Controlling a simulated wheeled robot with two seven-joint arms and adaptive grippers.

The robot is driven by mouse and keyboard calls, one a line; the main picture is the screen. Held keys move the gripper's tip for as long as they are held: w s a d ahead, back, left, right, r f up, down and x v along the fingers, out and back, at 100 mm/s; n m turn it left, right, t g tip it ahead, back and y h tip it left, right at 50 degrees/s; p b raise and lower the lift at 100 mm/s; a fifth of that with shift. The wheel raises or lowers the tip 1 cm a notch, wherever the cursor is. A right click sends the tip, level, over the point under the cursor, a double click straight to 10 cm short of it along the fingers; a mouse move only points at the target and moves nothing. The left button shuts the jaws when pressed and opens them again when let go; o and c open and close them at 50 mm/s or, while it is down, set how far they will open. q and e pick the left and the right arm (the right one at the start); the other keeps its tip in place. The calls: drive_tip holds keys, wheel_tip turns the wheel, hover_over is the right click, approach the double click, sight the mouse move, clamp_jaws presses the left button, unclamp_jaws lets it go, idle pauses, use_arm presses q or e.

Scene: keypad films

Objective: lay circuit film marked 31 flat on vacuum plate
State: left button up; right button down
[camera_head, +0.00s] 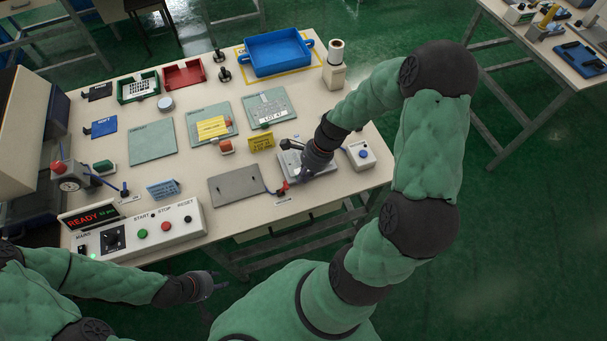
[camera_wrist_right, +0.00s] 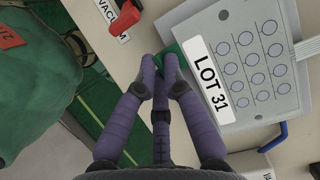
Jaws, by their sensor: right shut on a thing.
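The circuit film marked LOT 31 (camera_wrist_right: 245,65) is a light grey sheet with rows of printed circles and a white label. It lies on or just over a grey block at the right of the right wrist view. My right gripper (camera_wrist_right: 172,62) is shut on the film's green tab at its edge. In the head view my right gripper (camera_head: 312,163) hides most of the film. A bare grey plate (camera_head: 236,186) with a small hole, likely the vacuum plate, lies left of it. My left gripper (camera_head: 208,288) is empty and looks open, off the table's front edge.
A red valve (camera_head: 283,188) by a VACUUM label (camera_wrist_right: 111,16) stands between plate and film. A white box with a blue button (camera_head: 360,154) is to the right. A control panel (camera_head: 140,231) reading READY is front left. Other films, including LOT 41 (camera_head: 270,107), lie behind.

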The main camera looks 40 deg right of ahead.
drive_tip(key=shift+f, duration=0.4)
idle(0.3)
drive_tip(key=c, duration=1.3)
unclamp_jaws()
drive_tip(key=shift+o, duration=0.2)
drive_tip(key=v, duration=1.2)
